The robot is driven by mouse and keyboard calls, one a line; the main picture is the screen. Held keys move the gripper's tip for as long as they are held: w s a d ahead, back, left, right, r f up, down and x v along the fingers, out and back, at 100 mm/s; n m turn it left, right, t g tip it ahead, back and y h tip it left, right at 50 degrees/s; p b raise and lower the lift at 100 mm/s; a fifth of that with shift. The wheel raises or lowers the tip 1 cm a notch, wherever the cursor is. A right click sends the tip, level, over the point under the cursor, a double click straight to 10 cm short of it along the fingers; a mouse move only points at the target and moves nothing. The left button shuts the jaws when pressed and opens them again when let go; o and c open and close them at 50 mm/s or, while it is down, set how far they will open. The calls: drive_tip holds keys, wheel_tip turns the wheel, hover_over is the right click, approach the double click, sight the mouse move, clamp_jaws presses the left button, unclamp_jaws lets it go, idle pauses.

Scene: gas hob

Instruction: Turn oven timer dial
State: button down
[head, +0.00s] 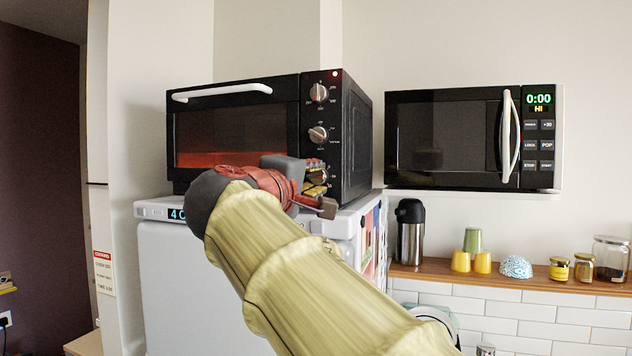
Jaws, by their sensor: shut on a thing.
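A black toaster oven (237,128) with a white door handle stands on top of a white appliance. Its right-hand panel carries a column of silver dials: a top dial (319,92), a middle dial (317,134), and a lowest dial (318,177) that is mostly hidden by my gripper. My gripper (316,181) is at the lowest dial, with its fingers closed around it. The printed labels are too small to read, so I cannot tell which dial is the timer. A small red light shows above the top dial, and the oven window glows red low down.
The white appliance (190,270) stands under the oven. A microwave (455,138) hangs on the wall to the right. Below it, a wooden shelf (560,287) holds a flask (410,230), cups (472,250), a bowl (515,267) and jars (611,257).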

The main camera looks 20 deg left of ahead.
drive_tip(key=shift+f, duration=0.15)
drive_tip(key=c, duration=1.5)
unclamp_jaws()
drive_tip(key=s+a, duration=0.1)
drive_tip(key=s, duration=1.1)
drive_tip(key=shift+f, duration=0.3)
